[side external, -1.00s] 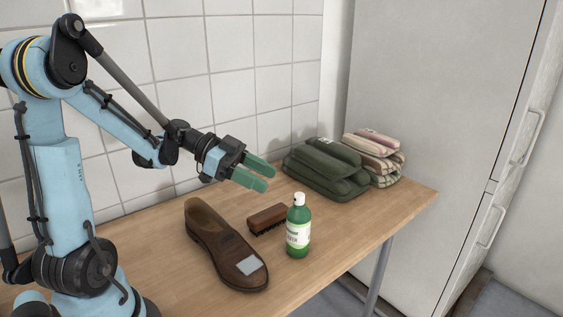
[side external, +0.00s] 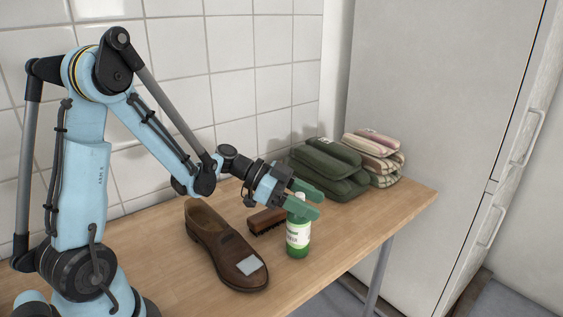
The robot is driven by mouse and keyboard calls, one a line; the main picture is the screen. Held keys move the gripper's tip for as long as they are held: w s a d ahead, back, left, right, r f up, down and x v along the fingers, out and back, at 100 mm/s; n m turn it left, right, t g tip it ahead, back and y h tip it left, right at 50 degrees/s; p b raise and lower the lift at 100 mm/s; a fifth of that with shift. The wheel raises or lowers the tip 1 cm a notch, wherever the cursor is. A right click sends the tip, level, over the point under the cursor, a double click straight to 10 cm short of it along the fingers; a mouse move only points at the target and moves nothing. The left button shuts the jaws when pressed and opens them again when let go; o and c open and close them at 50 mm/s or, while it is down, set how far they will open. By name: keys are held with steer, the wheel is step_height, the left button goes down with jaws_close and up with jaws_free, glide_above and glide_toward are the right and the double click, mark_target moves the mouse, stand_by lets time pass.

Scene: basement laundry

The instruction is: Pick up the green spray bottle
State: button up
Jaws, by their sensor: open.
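The green spray bottle (side external: 298,240) stands upright on the wooden table, near its front edge. It has a white cap and a pale label. My gripper (side external: 310,202) has green fingers and is open at the height of the bottle's upper part. One finger crosses in front of the bottle's shoulder and the other shows behind the cap. I cannot tell whether either finger touches the bottle.
A brown shoe (side external: 222,245) with a pale patch lies left of the bottle. A brown brush (side external: 266,220) lies just behind it. Folded green towels (side external: 330,170) and striped towels (side external: 374,155) sit at the back right. The table (side external: 375,222) is clear right of the bottle.

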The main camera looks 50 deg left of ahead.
jaws_close()
stand_by(0.3)
stand_by(0.4)
